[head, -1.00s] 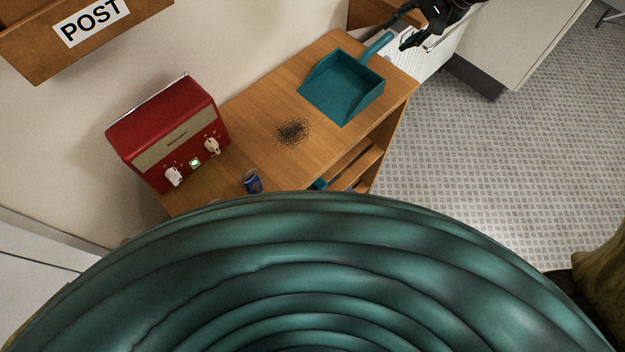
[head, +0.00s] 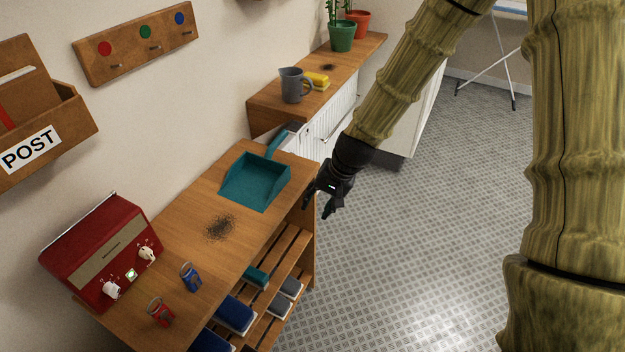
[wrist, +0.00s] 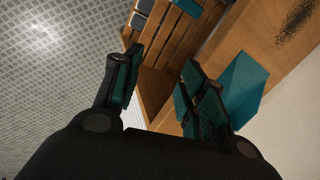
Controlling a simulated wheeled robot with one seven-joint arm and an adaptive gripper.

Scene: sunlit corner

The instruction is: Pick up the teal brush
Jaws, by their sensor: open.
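The teal brush (head: 257,276) appears as a small teal block on the slatted shelf under the wooden bench top, among blue and grey ones. The bench top's edge partly hides it. A teal piece, likely the same brush, shows at the top of the wrist view (wrist: 188,7). My gripper (head: 318,201) is open and empty beside the bench's right edge, up and to the right of the brush and apart from it. In the wrist view, its fingers (wrist: 164,75) are spread with nothing between them.
A teal dustpan (head: 254,182) and a dark crumb patch (head: 219,227) are on the bench top (head: 190,250). A red radio-like box (head: 103,250), a blue can-like item (head: 190,277) and a red one (head: 160,312) stand nearby. The tiled floor (head: 400,260) to the right is clear.

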